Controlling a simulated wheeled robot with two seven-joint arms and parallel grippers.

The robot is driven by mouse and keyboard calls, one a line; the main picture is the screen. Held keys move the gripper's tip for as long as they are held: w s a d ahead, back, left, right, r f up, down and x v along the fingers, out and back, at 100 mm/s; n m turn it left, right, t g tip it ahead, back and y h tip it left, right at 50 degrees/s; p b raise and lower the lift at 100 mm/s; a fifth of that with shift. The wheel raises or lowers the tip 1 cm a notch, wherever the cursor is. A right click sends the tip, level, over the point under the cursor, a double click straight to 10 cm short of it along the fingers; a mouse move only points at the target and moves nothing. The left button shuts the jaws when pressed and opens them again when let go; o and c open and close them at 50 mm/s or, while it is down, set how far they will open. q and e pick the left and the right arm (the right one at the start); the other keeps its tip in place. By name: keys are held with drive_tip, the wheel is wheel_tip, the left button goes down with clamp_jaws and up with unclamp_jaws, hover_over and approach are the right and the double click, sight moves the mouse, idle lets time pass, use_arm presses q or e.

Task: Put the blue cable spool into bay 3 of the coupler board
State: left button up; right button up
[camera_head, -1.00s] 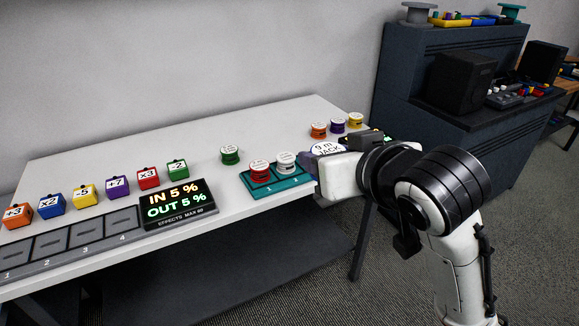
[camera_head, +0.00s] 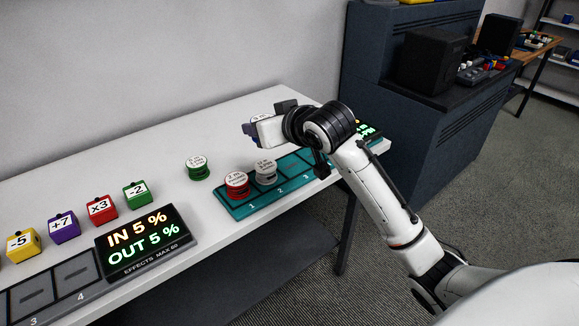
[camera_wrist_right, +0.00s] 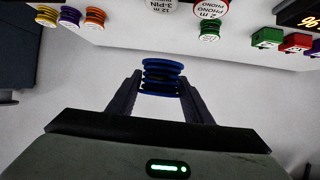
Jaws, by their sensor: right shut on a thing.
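The blue cable spool (camera_wrist_right: 162,76) is between the two fingers of my right gripper (camera_wrist_right: 158,88) in the right wrist view, and the fingers are shut on it. In the head view this gripper (camera_head: 252,127) is above the table, behind the coupler board, and the spool is mostly hidden by the gripper. The teal coupler board (camera_head: 238,213) lies at the table's front edge. A red spool (camera_head: 237,188) stands at bay 1 and a white spool (camera_head: 265,174) at bay 2. Bay 3 (camera_head: 296,164) looks empty, though my wrist hides part of it. My left gripper is not in view.
A green spool (camera_head: 198,168) stands left of the board. Yellow (camera_wrist_right: 47,16), purple (camera_wrist_right: 69,16) and orange (camera_wrist_right: 95,17) spools show in the wrist view. An effects display (camera_head: 145,240) and coloured blocks are at left. A lit display (camera_head: 366,129) is beyond my wrist.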

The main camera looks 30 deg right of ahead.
drive_tip(key=w+d+f+m+h, duration=0.1)
drive_tip(key=w+d+f, duration=0.35)
drive_tip(key=d, duration=0.55)
hover_over(292, 165)
wheel_tip(292, 165, down, 6)
drive_tip(key=shift+f+b, duration=0.2)
drive_tip(key=shift+b, duration=0.1)
drive_tip(key=shift+a+f, duration=0.1)
drive_tip(key=shift+f, duration=2.05)
drive_tip(key=shift+f, duration=0.15)
drive_tip(key=o, duration=0.8)
drive_tip(key=shift+o, duration=0.2)
